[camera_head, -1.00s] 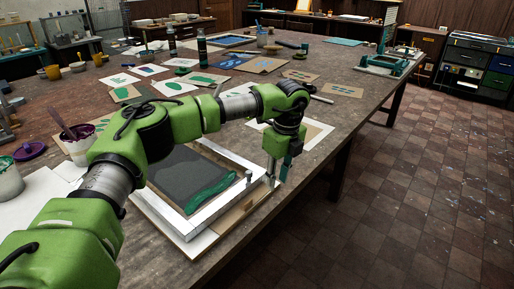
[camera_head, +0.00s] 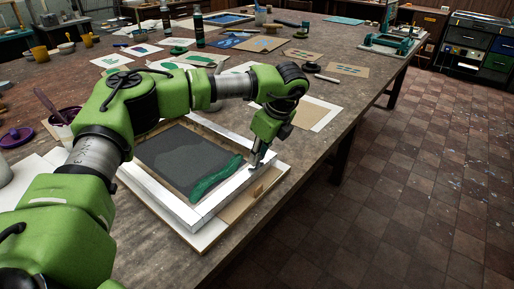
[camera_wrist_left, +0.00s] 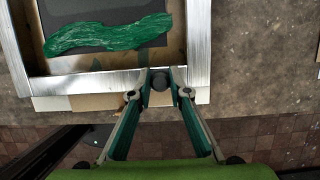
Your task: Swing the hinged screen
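The hinged screen (camera_head: 225,201) is a pale metal frame with dark grey mesh and a streak of green ink (camera_head: 214,177) near its front edge. It lies low and about flat over a pale base board on the table. My left gripper (camera_head: 257,163) is at the frame's near right side. In the left wrist view its two fingers (camera_wrist_left: 160,80) stand on either side of a dark round knob (camera_wrist_left: 160,73) at the frame's edge and appear to touch it. The hinge side is partly hidden by my left arm. My right gripper is not in view.
The table (camera_head: 330,103) holds paper prints, bottles (camera_head: 196,26) and cups further back. A purple pot and lid (camera_head: 17,137) are at the left. Another screen press (camera_head: 392,42) stands at the far right corner. Tiled floor is clear to the right.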

